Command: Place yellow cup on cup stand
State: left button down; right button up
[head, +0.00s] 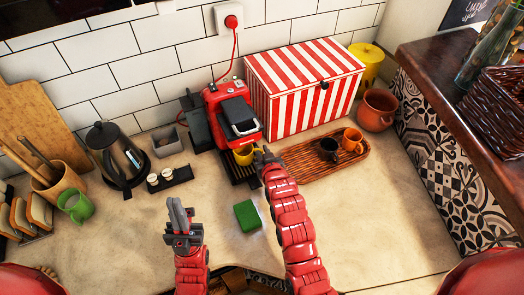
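The yellow cup (243,156) is at the front of the red coffee machine (228,108), below its dark head. A dark slatted tray (238,175) at the machine's foot is the likely cup stand; whether the cup rests on it or is just above it is unclear. My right gripper (261,157) is at the cup's right side, touching or nearly so; its fingers are too small to tell whether they grip it. My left gripper (179,215) points up over the front counter, away from the cup and empty; its finger gap is not clear.
A wooden tray (297,170) with a black cup (329,149) and an orange cup (352,140) lies right of the machine, before a striped box (303,85). A green block (247,215) lies on the counter between my arms. A kettle (116,155) stands left.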

jog(key=shift+o, duration=1.1)
jog(key=shift+r, duration=0.1)
